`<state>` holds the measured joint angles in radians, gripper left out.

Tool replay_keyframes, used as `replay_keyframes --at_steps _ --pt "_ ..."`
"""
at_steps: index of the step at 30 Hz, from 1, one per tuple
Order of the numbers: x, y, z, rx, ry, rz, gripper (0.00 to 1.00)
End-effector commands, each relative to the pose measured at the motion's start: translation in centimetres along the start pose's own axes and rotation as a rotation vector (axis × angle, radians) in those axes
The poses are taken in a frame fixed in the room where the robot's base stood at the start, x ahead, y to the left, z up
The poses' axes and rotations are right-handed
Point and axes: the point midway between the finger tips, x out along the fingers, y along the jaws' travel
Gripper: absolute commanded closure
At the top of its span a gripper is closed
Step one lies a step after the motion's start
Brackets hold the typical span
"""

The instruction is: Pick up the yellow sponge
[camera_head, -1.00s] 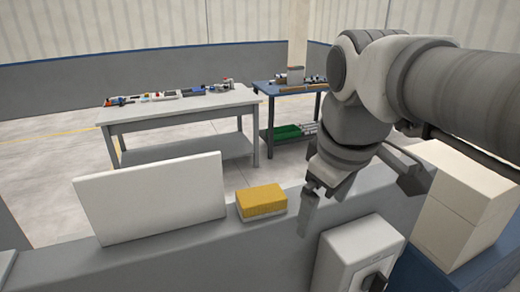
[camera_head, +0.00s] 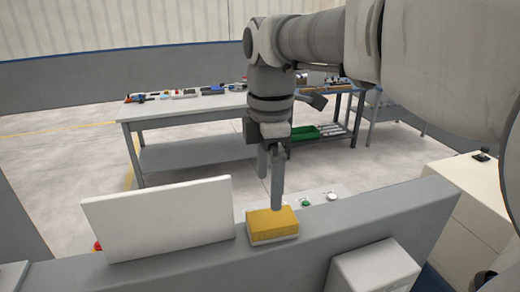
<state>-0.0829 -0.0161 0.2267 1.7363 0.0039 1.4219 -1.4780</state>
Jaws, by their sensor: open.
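The yellow sponge (camera_head: 270,226) lies on a grey ledge (camera_head: 330,228), just right of a white panel. It has a yellow top and a paler lower layer. My gripper (camera_head: 277,205) points straight down, with its fingertips at the sponge's far top edge in the picture. One finger shows clearly, and the other is mostly hidden behind it. The gripper is open, and nothing is held. I cannot tell whether the fingertips touch the sponge or stand above or behind it.
The white panel (camera_head: 160,218) stands upright on the ledge to the left of the sponge. A light grey box (camera_head: 372,272) is on the near side of the ledge. Buttons (camera_head: 305,202) show behind the ledge. Worktables with tools (camera_head: 190,112) stand farther back.

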Motion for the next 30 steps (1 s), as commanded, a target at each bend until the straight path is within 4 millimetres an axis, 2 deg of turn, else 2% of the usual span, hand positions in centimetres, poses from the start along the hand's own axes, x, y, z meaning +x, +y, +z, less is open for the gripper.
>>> replay_keyframes --at_steps 1,4,14,21,24,30 --pt "1.2 -0.1 0.0 0.001 0.000 -0.004 0.00" --pt "2.9 -0.1 0.0 0.001 0.000 -0.003 0.00" --pt "5.6 -0.2 0.3 0.002 0.000 -0.003 0.00" --pt "9.0 -0.4 0.7 0.001 0.000 -0.003 0.00" --pt "9.7 -0.3 0.7 0.002 0.000 0.000 0.00" --pt "9.8 -0.3 0.7 0.002 0.000 0.001 0.00"
